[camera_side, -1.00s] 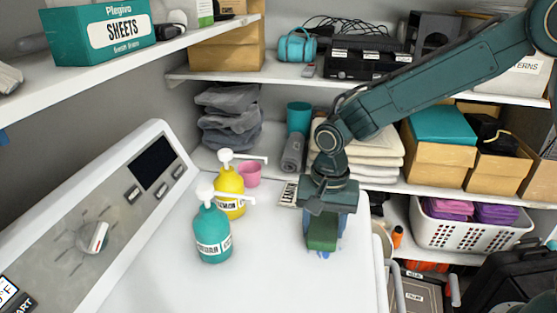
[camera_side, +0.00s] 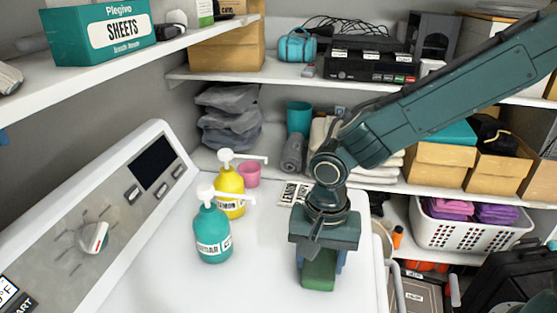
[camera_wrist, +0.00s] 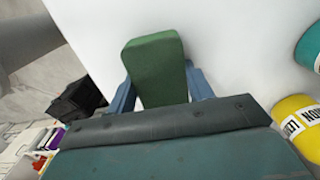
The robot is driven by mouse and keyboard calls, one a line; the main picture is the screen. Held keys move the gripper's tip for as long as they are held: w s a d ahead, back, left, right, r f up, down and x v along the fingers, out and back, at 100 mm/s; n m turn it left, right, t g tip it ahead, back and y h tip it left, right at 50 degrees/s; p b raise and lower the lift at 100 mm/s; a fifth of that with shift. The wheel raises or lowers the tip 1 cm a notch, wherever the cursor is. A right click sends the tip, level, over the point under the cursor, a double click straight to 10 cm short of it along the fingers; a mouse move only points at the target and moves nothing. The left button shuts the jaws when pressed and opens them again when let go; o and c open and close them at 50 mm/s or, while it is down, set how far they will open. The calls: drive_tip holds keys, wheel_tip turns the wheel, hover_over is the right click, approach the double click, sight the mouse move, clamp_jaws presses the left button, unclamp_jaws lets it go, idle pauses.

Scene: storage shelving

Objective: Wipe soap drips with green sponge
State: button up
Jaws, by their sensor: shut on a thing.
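My gripper (camera_side: 320,262) is shut on the green sponge (camera_side: 319,276), low over the right part of the white machine top (camera_side: 255,270). The wrist view shows the sponge (camera_wrist: 156,62) between my two blue fingers, with white surface beyond it. I cannot tell whether the sponge touches the surface. No soap drips show now; the area under the sponge and gripper is hidden. A teal pump bottle (camera_side: 212,238) and a yellow pump bottle (camera_side: 230,198) stand upright to the left of my gripper.
The sloped control panel (camera_side: 110,215) borders the left. The machine's right edge is close to my gripper. A white basket (camera_side: 465,233) is on the right. The front middle of the top is clear.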

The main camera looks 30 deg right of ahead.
drive_tip(key=w+d, duration=0.4)
drive_tip(key=shift+w+d+f, duration=0.1)
drive_tip(key=shift+w+d, duration=0.65)
drive_tip(key=shift+w, duration=0.05)
drive_tip(key=shift+w+d, duration=1.05)
drive_tip(key=shift+d, duration=0.05)
drive_tip(key=shift+s+a, duration=3.75)
drive_tip(key=shift+a, duration=0.05)
drive_tip(key=shift+r, duration=4.15)
